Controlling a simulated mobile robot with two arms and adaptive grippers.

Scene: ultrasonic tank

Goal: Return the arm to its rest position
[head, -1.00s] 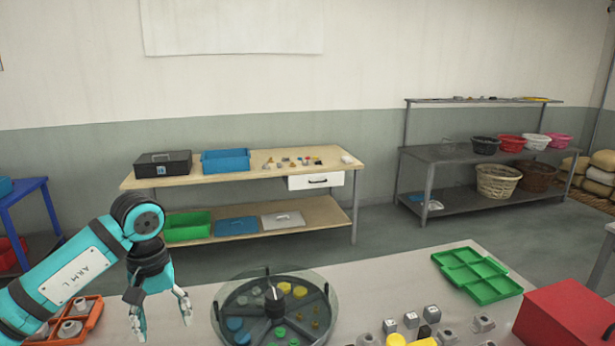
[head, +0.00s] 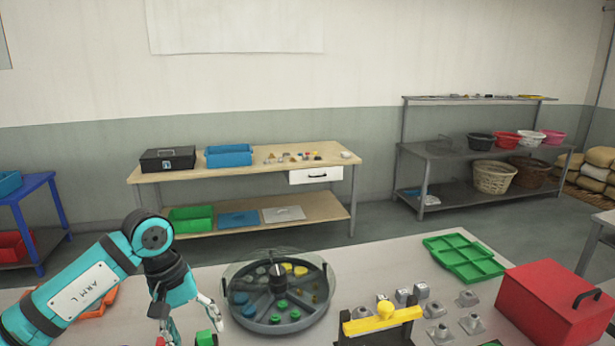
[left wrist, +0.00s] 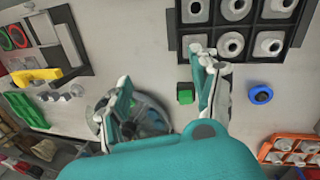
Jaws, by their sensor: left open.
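My left arm comes in from the left in the head view, and its gripper (head: 192,326) is open with nothing between the fingers. In the left wrist view, the gripper (left wrist: 163,72) has its two fingers spread wide over the light table. A small green block (left wrist: 185,93) lies beside one finger, apart from the grasp gap as far as I can tell. A blue ring-shaped part (left wrist: 260,94) lies farther right. My right gripper does not show in either view.
A round divided tray (head: 278,328) stands right of the gripper. A yellow-handled holder (head: 382,320), grey parts (head: 468,298), a green tray (head: 464,257) and a red box (head: 556,312) lie further right. A black grid tray (left wrist: 262,47) and orange tray (left wrist: 292,140) show in the wrist view.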

